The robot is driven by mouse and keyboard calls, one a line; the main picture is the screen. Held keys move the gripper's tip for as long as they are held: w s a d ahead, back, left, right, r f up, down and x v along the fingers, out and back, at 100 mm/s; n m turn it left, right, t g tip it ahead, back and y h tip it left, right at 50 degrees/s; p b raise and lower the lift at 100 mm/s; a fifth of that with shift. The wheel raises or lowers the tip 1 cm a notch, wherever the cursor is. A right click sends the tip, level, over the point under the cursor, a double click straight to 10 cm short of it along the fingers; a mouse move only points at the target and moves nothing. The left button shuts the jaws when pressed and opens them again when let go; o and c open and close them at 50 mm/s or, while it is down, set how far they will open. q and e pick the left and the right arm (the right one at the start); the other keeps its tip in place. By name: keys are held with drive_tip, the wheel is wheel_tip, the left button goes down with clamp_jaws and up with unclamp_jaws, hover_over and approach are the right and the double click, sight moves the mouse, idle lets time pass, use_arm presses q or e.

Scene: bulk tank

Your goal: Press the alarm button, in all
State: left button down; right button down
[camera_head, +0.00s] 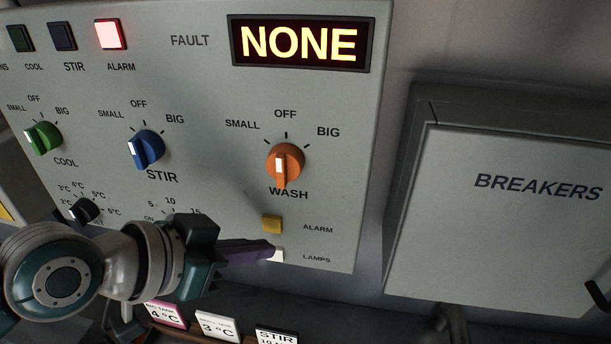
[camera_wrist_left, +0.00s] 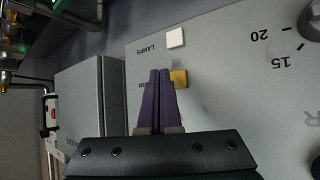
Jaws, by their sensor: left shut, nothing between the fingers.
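The yellow square alarm button (camera_head: 272,224) sits on the grey control panel (camera_head: 215,75), left of the word ALARM and below the orange WASH knob (camera_head: 285,162). It also shows in the left wrist view (camera_wrist_left: 179,78), just beside the fingertips. My left gripper (camera_head: 270,249) has its purple fingers shut and empty. In the head view its tips are just below the yellow button, overlapping the white LAMPS button (camera_head: 278,256). I cannot tell whether the tips touch the panel. The square ALARM lamp (camera_head: 108,34) at upper left glows red-white. The FAULT display (camera_head: 299,43) reads NONE. My right gripper is not in view.
A grey BREAKERS box (camera_head: 500,215) stands out to the right of the panel. Blue (camera_head: 147,149) and green (camera_head: 43,138) knobs are to the left.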

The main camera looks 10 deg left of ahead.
use_arm(q)
drive_tip(key=shift+w, duration=0.65)
drive_tip(key=shift+w+b, duration=0.15)
drive_tip(key=shift+b, duration=0.2)
idle(1.3)
drive_tip(key=shift+w, duration=0.25)
drive_tip(key=shift+w+b, duration=0.4)
drive_tip(key=shift+b, duration=0.05)
idle(0.6)
idle(0.3)
drive_tip(key=shift+s+p, duration=0.7)
drive_tip(key=shift+s, duration=0.1)
